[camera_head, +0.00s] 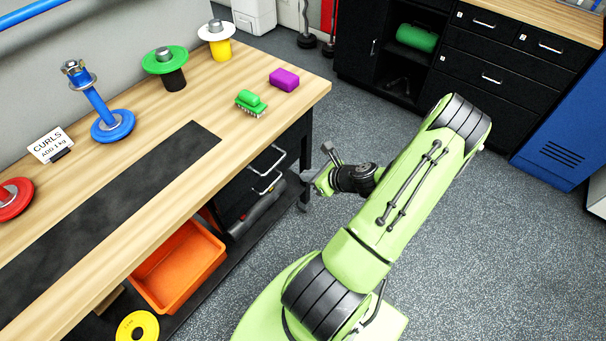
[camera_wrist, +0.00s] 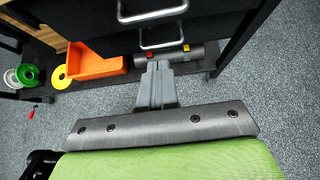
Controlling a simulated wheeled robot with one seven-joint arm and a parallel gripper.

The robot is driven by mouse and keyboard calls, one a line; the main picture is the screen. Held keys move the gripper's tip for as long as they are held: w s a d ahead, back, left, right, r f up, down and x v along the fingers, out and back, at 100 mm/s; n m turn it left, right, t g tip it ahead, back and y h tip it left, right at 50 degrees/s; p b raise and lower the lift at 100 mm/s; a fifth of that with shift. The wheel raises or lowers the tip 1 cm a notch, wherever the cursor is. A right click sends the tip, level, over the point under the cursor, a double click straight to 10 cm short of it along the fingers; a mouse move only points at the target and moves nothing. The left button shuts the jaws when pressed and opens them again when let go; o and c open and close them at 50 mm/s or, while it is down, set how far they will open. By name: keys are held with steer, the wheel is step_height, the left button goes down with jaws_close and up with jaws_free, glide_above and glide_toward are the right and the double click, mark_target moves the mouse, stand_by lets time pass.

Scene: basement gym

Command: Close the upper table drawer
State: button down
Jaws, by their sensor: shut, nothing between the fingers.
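The wooden workbench (camera_head: 235,88) has dark drawers under its right end. Two metal bar handles show there, an upper handle (camera_head: 272,156) and a lower handle (camera_head: 266,184). In the wrist view the upper handle (camera_wrist: 150,14) is at the top edge and the lower handle (camera_wrist: 164,38) is just below it. How far the upper drawer stands out is hard to tell, as its front is dark and partly out of view. My gripper (camera_head: 310,176) is right of the handles, apart from them. Its fingers (camera_wrist: 158,66) are together and empty, pointing toward the lower handle.
An orange bin (camera_head: 180,266), a yellow plate (camera_head: 138,326) and a grey cylinder (camera_head: 256,212) are on the low shelf. A green brush (camera_head: 250,103) and purple block (camera_head: 284,79) lie on the bench top. Dark cabinets (camera_head: 490,75) stand behind. The floor at right is clear.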

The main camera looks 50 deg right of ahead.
steer(key=w+f+b, duration=0.1)
steer(key=w+f, duration=0.2)
steer(key=w, duration=0.6)
steer(key=shift+a, duration=0.25)
steer(key=shift+w+a+r+p, duration=0.1)
steer(key=shift+w+p, duration=0.45)
steer(key=shift+w, duration=1.1)
